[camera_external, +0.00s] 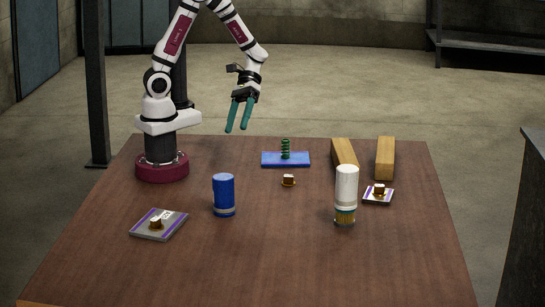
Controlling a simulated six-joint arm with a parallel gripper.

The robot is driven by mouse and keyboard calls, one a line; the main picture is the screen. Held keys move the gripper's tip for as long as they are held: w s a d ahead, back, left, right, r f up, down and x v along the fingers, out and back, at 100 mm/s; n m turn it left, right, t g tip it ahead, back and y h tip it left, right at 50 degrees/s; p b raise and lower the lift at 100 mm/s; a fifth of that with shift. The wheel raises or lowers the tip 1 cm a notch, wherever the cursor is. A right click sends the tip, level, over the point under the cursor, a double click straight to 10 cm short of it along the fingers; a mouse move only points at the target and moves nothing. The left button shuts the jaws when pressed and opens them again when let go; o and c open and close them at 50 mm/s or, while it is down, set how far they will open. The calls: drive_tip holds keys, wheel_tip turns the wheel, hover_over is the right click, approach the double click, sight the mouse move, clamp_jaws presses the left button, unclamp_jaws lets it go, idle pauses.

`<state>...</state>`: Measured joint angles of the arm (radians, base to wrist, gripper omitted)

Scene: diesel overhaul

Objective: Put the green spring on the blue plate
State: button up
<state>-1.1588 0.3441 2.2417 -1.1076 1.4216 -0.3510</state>
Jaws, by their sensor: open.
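My gripper (238,128) is open and empty, in the air to the left of the spring and above the table's back edge. Its two teal fingers point down and are apart from the spring and the plate.
A blue can (224,196) and a white cylinder (346,192) stand on the table (270,260). Two wooden blocks (344,154) lie at the back right. Small brown pieces rest on a left pad (172,229), a right pad (369,198) and the bare table. The front is clear.

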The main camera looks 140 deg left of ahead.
drive_tip(key=s+d+r+m+g+y, duration=0.2)
drive_tip(key=s+d+r+m+y, duration=0.1)
drive_tip(key=m, duration=0.9)
drive_tip(key=s+d+r+m+g+y, duration=0.3)
drive_tip(key=s+d+m+y, duration=0.2)
drive_tip(key=m, duration=0.6)
drive_tip(key=shift+d+m+y, duration=0.4)
drive_tip(key=shift+d+y, duration=0.5)
drive_tip(key=shift+d, duration=0.25)
